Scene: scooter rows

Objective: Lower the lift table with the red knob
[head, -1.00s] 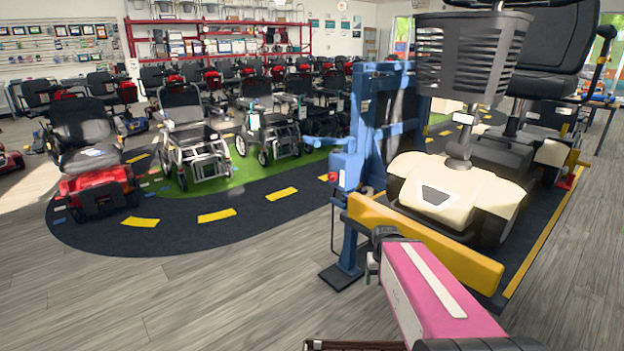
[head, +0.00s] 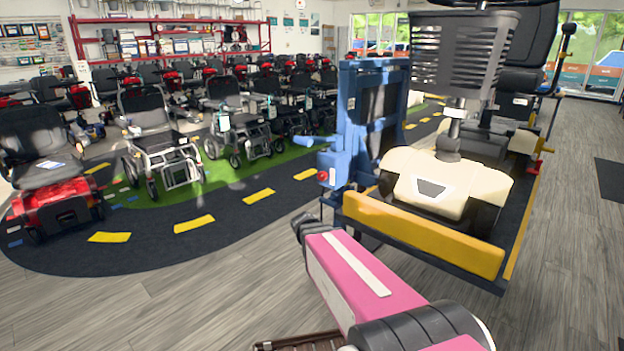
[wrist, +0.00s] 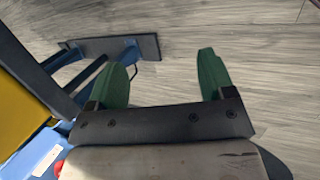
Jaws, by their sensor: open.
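The red knob (head: 322,176) is on the side of the lift's blue post, at its lower left in the head view. A bit of red also shows at the lower left edge of the wrist view (wrist: 59,168). The lift table (head: 425,235) has a yellow front bar and carries a cream scooter (head: 445,185). My gripper shows in the wrist view (wrist: 165,78) with two green fingers apart and nothing between them. It is beside the lift's blue frame, over the floor. In the head view my pink arm reaches toward the post, and the fingers cannot be made out.
The lift's blue post (head: 355,130) rises close by my arm. Rows of scooters and wheelchairs (head: 160,140) stand at the left on a dark and green mat. Grey floor at right is open.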

